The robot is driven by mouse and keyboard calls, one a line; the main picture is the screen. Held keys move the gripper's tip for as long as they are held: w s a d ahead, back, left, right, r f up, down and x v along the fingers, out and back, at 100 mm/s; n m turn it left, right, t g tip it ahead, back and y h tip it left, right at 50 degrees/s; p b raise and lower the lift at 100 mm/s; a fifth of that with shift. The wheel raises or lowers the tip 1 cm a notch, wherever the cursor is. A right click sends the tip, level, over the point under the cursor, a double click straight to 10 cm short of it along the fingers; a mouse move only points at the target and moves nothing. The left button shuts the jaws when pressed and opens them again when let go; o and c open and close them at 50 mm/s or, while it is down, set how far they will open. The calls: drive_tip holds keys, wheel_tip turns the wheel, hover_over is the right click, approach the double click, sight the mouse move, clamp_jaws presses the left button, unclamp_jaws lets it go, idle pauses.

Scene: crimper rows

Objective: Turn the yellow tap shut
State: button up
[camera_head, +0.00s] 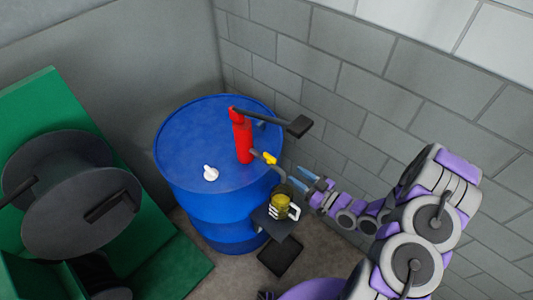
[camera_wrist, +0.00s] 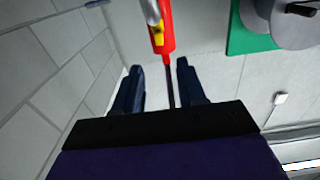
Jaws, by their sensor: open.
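The yellow tap (camera_head: 270,158) sits on the grey spout (camera_head: 278,171) of a red pump (camera_head: 242,140), which stands on a blue drum (camera_head: 190,140). In the wrist view the yellow tap (camera_wrist: 157,36) shows against the red pump body, beyond the fingertips. My gripper (camera_head: 300,177) is to the right of the tap and spout, apart from them. In the wrist view my gripper (camera_wrist: 160,70) is open, with two dark blue fingers. A thin dark bar, seemingly the pump's lever, shows between the fingers; nothing is seen gripped.
A yellow container (camera_head: 281,206) with a pale handle stands on a dark stand (camera_head: 262,220) below the spout. The pump's black lever (camera_head: 272,117) reaches right above the tap. A white cap (camera_head: 210,173) is on the drum. A block wall (camera_head: 365,95) runs close behind my arm.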

sight(266, 153)
drive_tip(key=b+x, duration=0.1)
drive_tip(key=x, duration=1.4)
drive_tip(key=shift+d, duration=0.1)
drive_tip(key=shift+c, duration=0.3)
clamp_jaws()
